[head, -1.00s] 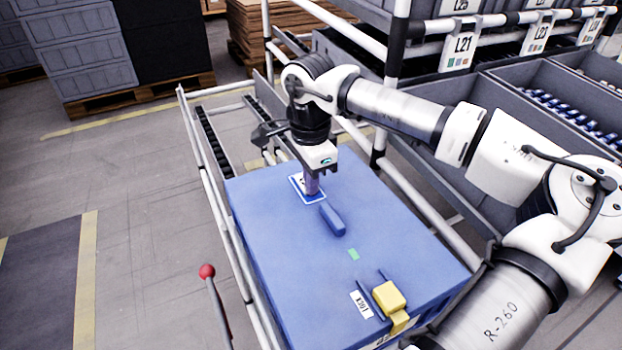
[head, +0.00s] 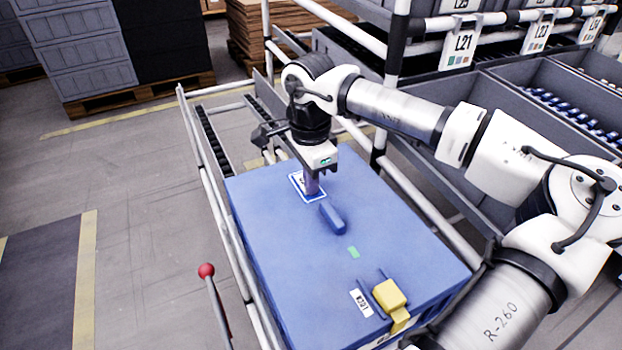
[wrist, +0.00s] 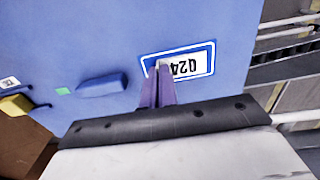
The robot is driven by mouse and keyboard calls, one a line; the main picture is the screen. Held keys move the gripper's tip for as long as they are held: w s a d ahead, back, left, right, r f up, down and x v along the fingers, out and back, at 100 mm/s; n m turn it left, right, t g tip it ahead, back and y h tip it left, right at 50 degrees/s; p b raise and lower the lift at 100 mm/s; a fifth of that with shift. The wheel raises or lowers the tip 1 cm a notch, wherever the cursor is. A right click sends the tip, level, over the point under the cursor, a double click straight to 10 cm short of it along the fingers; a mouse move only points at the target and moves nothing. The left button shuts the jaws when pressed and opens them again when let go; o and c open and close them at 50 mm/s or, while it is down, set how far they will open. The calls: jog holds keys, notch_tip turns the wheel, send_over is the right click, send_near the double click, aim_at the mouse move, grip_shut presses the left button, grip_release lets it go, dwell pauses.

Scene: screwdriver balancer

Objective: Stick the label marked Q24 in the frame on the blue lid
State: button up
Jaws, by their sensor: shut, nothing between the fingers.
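The white label marked Q24 (wrist: 187,65) lies flat on the blue lid (wrist: 90,40), inside the white-outlined frame (wrist: 212,46). It reads upside down in the wrist view, and a blue band shows between it and the outline. In the head view the frame (head: 295,181) is at the far end of the lid (head: 270,230), partly hidden by my fingers. My gripper (wrist: 163,66) is shut and empty, pointing down with its purple fingertips over the label. I cannot tell whether they touch it. The gripper (head: 312,191) also shows in the head view.
A raised blue handle (head: 332,218) lies close to my fingers. A green patch (head: 353,252), a small white tag (head: 361,303) and a yellow latch (head: 389,297) are nearer on the lid. White rails (head: 217,225) flank the box. A red-knobbed lever (head: 207,270) stands left.

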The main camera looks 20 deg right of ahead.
jog(key=o, duration=0.5)
jog(key=shift+f, duration=0.1)
jog(key=shift+o, duration=0.2)
notch_tip(320, 180, up, 14)
jog(key=p, duration=0.1)
jog(key=shift+p, duration=0.35)
jog(key=shift+a, duration=0.1)
